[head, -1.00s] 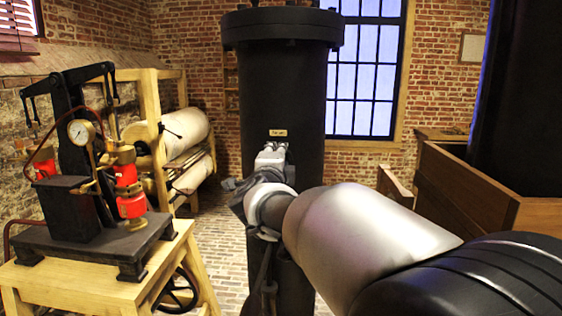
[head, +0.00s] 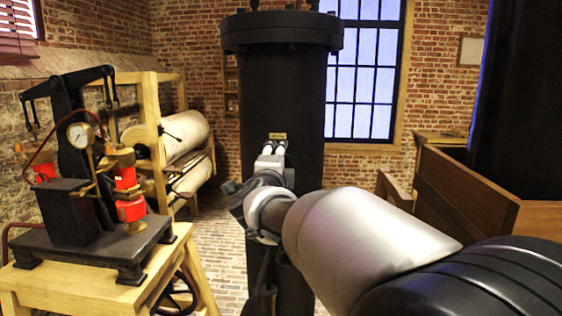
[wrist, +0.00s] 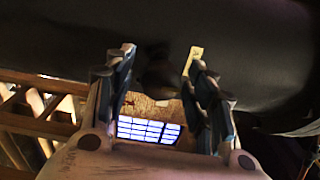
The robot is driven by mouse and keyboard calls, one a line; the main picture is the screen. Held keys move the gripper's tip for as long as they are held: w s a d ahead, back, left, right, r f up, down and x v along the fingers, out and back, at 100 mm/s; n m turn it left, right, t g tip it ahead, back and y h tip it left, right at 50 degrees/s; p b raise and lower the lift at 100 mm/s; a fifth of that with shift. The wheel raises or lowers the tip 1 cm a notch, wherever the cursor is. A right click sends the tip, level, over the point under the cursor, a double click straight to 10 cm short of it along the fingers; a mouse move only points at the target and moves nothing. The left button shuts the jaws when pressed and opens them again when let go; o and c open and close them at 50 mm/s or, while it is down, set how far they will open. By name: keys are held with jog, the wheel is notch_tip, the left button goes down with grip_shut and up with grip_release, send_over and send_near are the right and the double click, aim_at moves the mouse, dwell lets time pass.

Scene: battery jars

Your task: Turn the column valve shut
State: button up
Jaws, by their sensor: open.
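The column (head: 275,85) is a tall black cylinder with a wide flanged top, in the middle of the head view. It also shows as a dark surface across the top of the wrist view (wrist: 230,40). A small brass label (head: 277,136) is on its front and shows as a pale strip in the wrist view (wrist: 193,60). My gripper (head: 271,150) is at the column's front, just below the label. In the wrist view my gripper (wrist: 158,62) has its fingers spread apart. A dark, blurred round shape (wrist: 158,76), perhaps the valve, lies between them; contact cannot be told.
A wooden bench (head: 150,275) with a black and red pump (head: 128,195) and gauge stands on the left. A rack with pale rolls (head: 180,135) is behind it. Wooden panelling (head: 470,195) is at right. Brick floor (head: 215,240) is clear left of the column.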

jog(key=s, duration=1.2)
jog(key=shift+a, duration=0.2)
